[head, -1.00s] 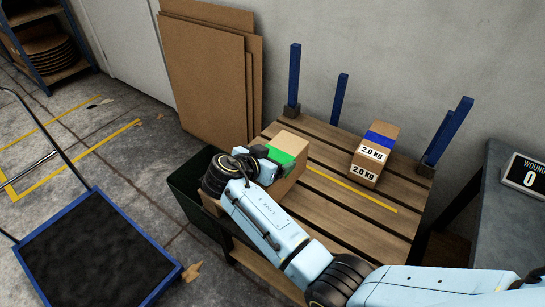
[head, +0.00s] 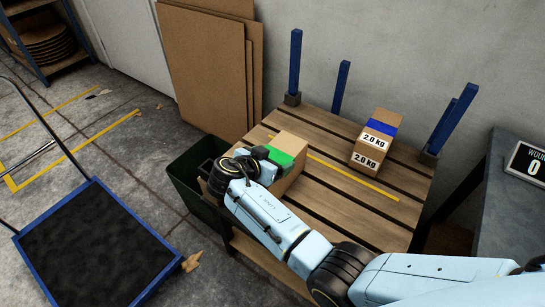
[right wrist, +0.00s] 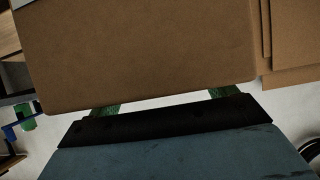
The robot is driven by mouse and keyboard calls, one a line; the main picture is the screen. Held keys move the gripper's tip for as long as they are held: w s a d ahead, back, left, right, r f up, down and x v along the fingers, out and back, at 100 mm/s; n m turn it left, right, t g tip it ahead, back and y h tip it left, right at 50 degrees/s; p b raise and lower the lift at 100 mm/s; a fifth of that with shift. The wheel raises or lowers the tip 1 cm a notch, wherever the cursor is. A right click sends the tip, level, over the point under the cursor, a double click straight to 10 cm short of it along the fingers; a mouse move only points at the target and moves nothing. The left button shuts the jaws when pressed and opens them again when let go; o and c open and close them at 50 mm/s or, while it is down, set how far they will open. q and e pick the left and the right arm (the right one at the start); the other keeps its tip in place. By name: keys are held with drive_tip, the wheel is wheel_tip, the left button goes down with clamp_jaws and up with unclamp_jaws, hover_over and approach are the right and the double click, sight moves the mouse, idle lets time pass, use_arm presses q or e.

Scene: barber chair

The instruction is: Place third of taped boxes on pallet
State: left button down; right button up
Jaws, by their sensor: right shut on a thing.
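A cardboard box with green tape (head: 290,146) is at the left side of the slatted wooden pallet (head: 345,205). My right gripper (head: 264,158) is shut on this box from its left side. I cannot tell whether the box rests on the slats or hangs just above them. In the right wrist view the box (right wrist: 140,50) fills the upper part, just beyond my right gripper's fingers (right wrist: 163,102). A box with blue tape and 2.0 kg labels (head: 375,141) stands at the pallet's far right. My left gripper is out of view.
Blue posts (head: 341,88) rise at the pallet's back and right. A yellow line (head: 350,178) crosses the slats. A dark green bin (head: 190,180) stands left of the pallet, a blue cart (head: 95,240) farther left. Cardboard sheets (head: 205,75) lean on the wall.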

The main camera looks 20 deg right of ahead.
drive_tip(key=shift+r, duration=0.1)
drive_tip(key=o, duration=1.9)
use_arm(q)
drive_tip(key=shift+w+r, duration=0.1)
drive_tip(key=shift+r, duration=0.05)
use_arm(e)
drive_tip(key=shift+o, duration=0.2)
use_arm(q)
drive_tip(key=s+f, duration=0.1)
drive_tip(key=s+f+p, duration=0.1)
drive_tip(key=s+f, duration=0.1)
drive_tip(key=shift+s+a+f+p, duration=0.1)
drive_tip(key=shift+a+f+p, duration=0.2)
drive_tip(key=shift+p, duration=0.05)
use_arm(e)
drive_tip(key=v, duration=0.7)
drive_tip(key=shift+s+a, duration=0.2)
drive_tip(key=shift+a, duration=0.05)
